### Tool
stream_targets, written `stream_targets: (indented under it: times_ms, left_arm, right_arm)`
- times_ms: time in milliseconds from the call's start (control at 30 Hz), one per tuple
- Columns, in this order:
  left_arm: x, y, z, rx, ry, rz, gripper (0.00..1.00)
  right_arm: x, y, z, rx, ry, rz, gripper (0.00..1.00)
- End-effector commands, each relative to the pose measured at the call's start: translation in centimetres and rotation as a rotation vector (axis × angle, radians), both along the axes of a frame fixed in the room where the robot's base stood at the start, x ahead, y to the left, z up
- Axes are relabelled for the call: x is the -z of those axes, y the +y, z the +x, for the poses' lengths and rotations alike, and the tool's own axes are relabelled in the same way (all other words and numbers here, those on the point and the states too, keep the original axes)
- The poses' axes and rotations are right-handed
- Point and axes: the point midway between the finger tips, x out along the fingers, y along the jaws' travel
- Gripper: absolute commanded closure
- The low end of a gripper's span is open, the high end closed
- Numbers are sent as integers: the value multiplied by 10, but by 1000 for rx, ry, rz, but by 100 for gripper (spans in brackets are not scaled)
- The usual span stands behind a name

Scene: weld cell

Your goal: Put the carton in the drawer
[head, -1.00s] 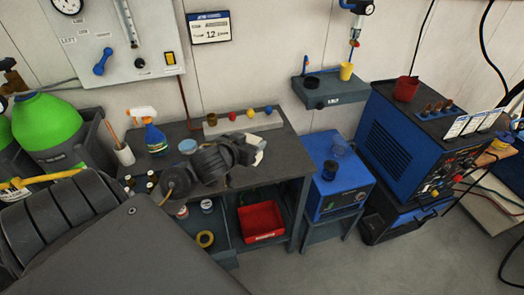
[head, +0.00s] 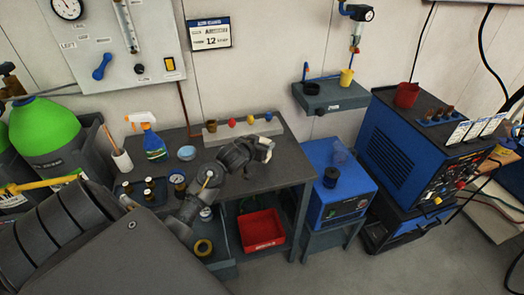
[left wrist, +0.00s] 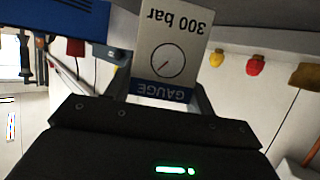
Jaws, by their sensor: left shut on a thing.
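The carton (left wrist: 172,50) is white with a blue band reading GAUGE and "300 bar", upside down in the left wrist view. My left gripper (head: 266,149) is shut on it, with a finger on either side. In the head view they are above the right part of the workbench top, and the carton shows only as a small pale patch. The drawer (head: 226,250) is open below the bench's front left. My right gripper is not in view.
A red bin (head: 262,230) sits on the shelf right of the drawer. Bottles (head: 149,188), another gauge (head: 177,179), a spray bottle (head: 153,143) and a blue bowl (head: 186,153) stand on the bench left. A rack of coloured knobs (head: 241,131) lines the back.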

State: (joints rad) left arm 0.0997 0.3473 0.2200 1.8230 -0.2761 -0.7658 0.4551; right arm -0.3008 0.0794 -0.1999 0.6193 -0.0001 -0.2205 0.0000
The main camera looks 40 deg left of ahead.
Motion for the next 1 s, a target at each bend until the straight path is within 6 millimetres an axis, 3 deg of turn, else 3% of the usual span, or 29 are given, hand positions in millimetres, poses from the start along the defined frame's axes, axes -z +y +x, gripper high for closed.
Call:
stream_targets:
  times_ms: [167,433,833,867,1000]
  left_arm:
    - [4,1,3,-1,0,-1,72]
    - [35,2,5,-1,1,0,72]
    - [41,2,5,-1,-1,1,72]
    - [41,2,5,-1,0,1,43]
    - [41,2,5,-1,0,1,25]
  right_arm:
    - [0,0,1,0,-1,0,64]
    - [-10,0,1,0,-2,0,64]
    - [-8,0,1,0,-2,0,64]
    - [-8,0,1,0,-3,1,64]
    - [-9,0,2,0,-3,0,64]
